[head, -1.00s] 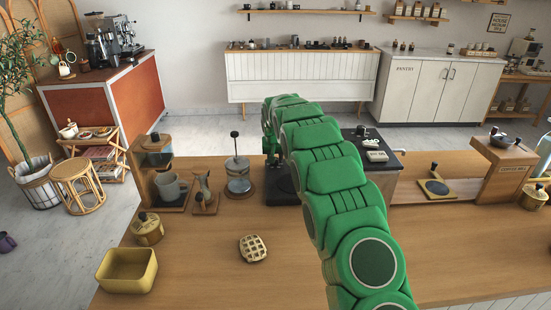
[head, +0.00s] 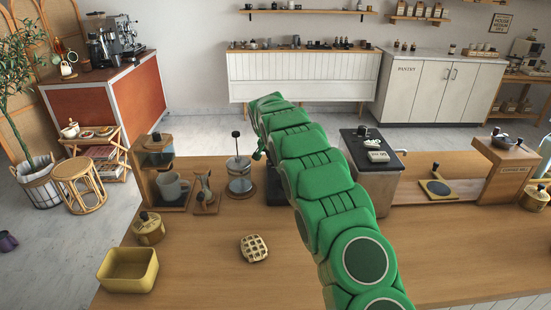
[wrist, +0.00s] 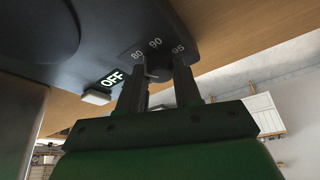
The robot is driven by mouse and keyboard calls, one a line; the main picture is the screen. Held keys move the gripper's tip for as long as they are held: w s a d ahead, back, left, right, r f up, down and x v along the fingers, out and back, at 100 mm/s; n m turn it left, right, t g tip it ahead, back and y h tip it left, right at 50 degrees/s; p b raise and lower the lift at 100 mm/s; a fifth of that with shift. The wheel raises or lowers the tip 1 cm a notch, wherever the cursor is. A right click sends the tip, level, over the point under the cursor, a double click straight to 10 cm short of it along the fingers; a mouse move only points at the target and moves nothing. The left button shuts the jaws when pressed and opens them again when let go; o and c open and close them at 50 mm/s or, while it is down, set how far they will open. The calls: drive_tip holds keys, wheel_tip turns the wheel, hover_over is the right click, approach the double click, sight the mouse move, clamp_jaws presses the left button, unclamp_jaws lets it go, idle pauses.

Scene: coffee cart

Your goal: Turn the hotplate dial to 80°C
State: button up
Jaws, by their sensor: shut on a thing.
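The hotplate is a dark slab on the counter, mostly hidden behind my green arm in the head view, with its edge (head: 277,195) showing. In the wrist view its dark face (wrist: 120,22) fills the upper left, with marks 80, 90 and 95 above the dial (wrist: 158,73). My gripper (wrist: 159,76) is shut on the dial, one finger on each side. The dial's pointer is mostly hidden between the fingers, so its setting cannot be told. A lit OFF label (wrist: 113,80) and a pale switch (wrist: 96,97) sit left of the dial.
A French press (head: 239,178) stands just left of the hotplate. A dark-topped box (head: 370,150) stands to its right. A waffle (head: 254,248) and a yellow bin (head: 128,270) are nearer on the counter.

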drive_tip(key=o, duration=1)
drive_tip(key=shift+o, duration=0.2)
drive_tip(key=shift+r, duration=0.15)
drive_tip(key=v, duration=0.7)
drive_tip(key=shift+r, duration=0.25)
drive_tip(key=shift+s+a, duration=0.1)
